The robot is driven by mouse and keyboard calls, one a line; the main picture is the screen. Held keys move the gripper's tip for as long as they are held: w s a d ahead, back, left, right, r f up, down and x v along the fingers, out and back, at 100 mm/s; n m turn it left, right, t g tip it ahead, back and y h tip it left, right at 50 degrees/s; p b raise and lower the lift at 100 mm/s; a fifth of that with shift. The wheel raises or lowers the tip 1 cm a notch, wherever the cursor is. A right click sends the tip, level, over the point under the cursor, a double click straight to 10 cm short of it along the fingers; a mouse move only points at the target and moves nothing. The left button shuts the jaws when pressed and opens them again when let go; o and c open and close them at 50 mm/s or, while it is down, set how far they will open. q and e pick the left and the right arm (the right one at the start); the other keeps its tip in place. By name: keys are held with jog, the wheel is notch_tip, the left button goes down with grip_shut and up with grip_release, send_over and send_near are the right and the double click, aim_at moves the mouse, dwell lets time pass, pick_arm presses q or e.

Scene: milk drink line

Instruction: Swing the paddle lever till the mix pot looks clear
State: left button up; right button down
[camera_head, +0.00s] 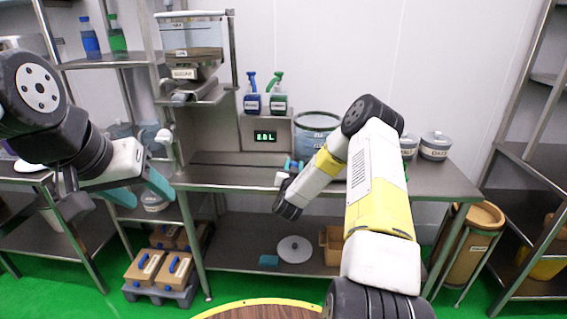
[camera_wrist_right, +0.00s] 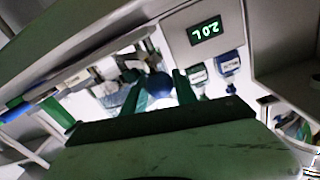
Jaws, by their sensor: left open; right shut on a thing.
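The mix pot (camera_head: 318,121), a clear vessel with a dark rim, stands on the steel bench behind my right arm. Its lower part is hidden and I cannot tell how clear its contents are. My right gripper (camera_head: 292,165) is at the bench front, left of the pot. In the right wrist view its green fingers (camera_wrist_right: 158,92) are on either side of a round blue knob (camera_wrist_right: 158,84), shut on it. The knob appears to be the paddle lever's; the rest of the lever is not clear. My left gripper (camera_head: 141,190) is open and empty, left of the bench.
A tank (camera_head: 192,36) stands on the upper left rack. Lidded containers (camera_head: 435,146) stand at bench right.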

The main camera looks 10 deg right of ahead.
dwell(0.7)
jog(key=shift+s+d+n+y, duration=0.5)
jog(key=shift+n+y, duration=0.1)
jog(key=shift+y, duration=0.3)
jog(key=s+d+n+y, duration=0.1)
jog(key=d+n+y, duration=0.1)
jog(key=y, duration=0.1)
jog(key=s+d+n+y, duration=0.2)
jog(key=d+y, duration=0.1)
jog(key=s+d+n+y, duration=0.1)
jog(key=d+n+y, duration=0.1)
jog(key=d+y, duration=0.1)
jog(key=shift+s+n+y, duration=0.15)
jog(key=shift+n+y, duration=0.15)
jog(key=shift+y, duration=0.3)
jog(key=shift+g, duration=0.3)
jog(key=d, duration=0.5)
jog(key=shift+s+d, duration=0.1)
jog(key=shift+w+d, duration=0.2)
jog(key=shift+d, duration=0.5)
jog(key=shift+w+d, duration=0.2)
jog(key=shift+d, duration=0.5)
jog(key=c, duration=1)
grip_release()
